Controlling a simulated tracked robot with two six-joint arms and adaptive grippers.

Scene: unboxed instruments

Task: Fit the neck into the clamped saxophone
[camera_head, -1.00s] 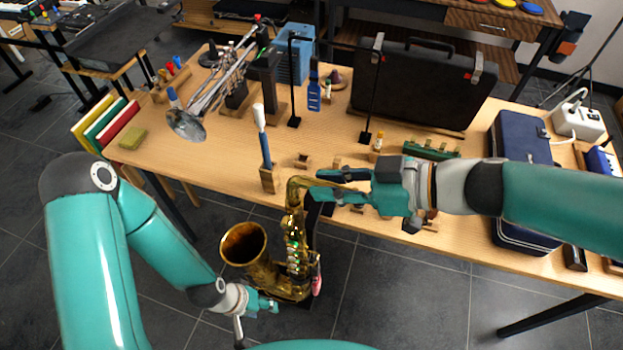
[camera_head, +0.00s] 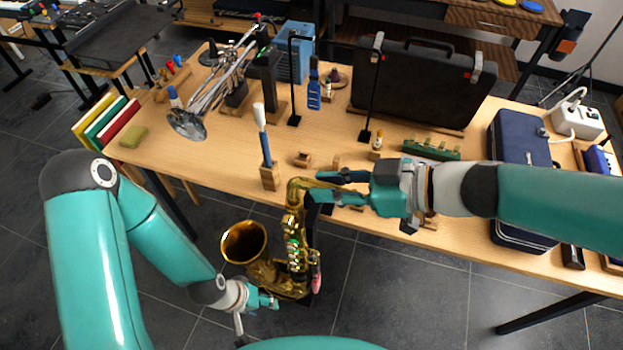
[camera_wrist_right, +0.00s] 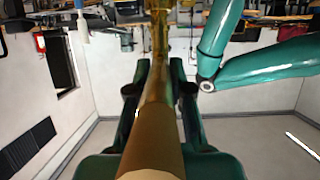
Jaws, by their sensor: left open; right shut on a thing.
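The brass saxophone (camera_head: 296,252) stands upright in front of the table's near edge, its bell opening to the left. My right gripper (camera_head: 322,186) is shut on the curved brass neck (camera_head: 297,188) right above the saxophone's top. In the right wrist view the neck (camera_wrist_right: 156,92) runs between the fingers, its brown cork section nearest the camera. The head view does not show clearly whether the neck's lower end is inside the body or only touching it. My left gripper (camera_head: 264,301) is open and empty, low beside the saxophone's lower bow. The clamp is mostly hidden.
The wooden table (camera_head: 215,165) holds a blue-handled brush (camera_head: 265,150) in a block, a silver instrument (camera_head: 215,95), and a black case (camera_head: 415,85). A dark blue case (camera_head: 520,145) lies at the right.

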